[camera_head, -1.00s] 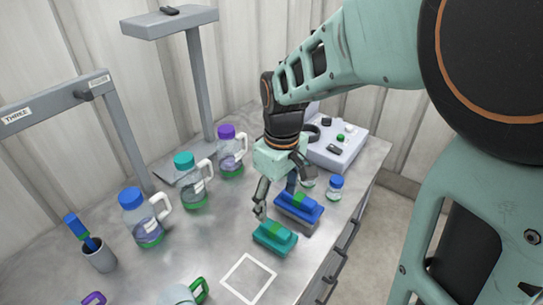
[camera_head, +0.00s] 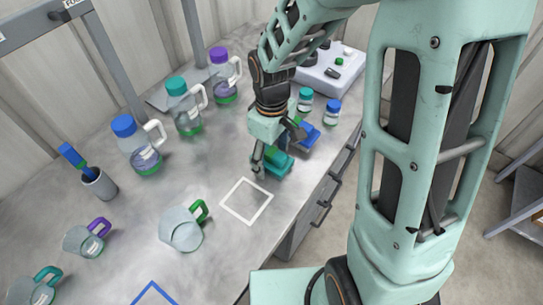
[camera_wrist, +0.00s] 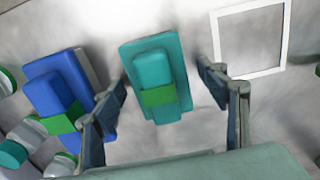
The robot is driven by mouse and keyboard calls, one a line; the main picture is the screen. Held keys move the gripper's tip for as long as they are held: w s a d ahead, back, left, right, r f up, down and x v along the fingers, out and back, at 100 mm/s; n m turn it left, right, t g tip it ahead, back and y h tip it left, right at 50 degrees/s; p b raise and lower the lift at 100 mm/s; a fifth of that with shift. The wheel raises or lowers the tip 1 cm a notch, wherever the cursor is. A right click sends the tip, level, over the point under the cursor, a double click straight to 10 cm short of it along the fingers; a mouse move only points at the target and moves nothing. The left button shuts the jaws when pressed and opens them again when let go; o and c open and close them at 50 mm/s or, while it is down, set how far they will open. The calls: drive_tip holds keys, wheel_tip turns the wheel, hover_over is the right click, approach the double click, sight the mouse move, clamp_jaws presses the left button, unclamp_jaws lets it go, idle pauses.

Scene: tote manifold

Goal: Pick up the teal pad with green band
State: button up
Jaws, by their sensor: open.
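The teal pad with the green band (camera_wrist: 153,68) lies flat on the metal bench, in the middle of the wrist view. In the head view the teal pad (camera_head: 283,166) is partly hidden by my gripper. My gripper (camera_head: 277,152) is open above it, pointing down. In the wrist view the fingers of my gripper (camera_wrist: 168,88) show on either side of the teal pad, with a gap on the right and the left finger nearer its edge. The gripper holds nothing. I cannot tell the exact height of the fingertips above the bench.
A blue pad with a green band (camera_wrist: 47,92) lies just left of the left finger. A white square outline (camera_head: 258,187) is marked on the bench nearby. Small jars (camera_head: 332,112), bottles (camera_head: 140,148) and a beaker (camera_head: 182,229) stand around. The bench's front edge is close.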

drive_tip(key=shift+f, duration=0.1)
drive_tip(key=shift+c, duration=0.4)
drive_tip(key=c, duration=1.1)
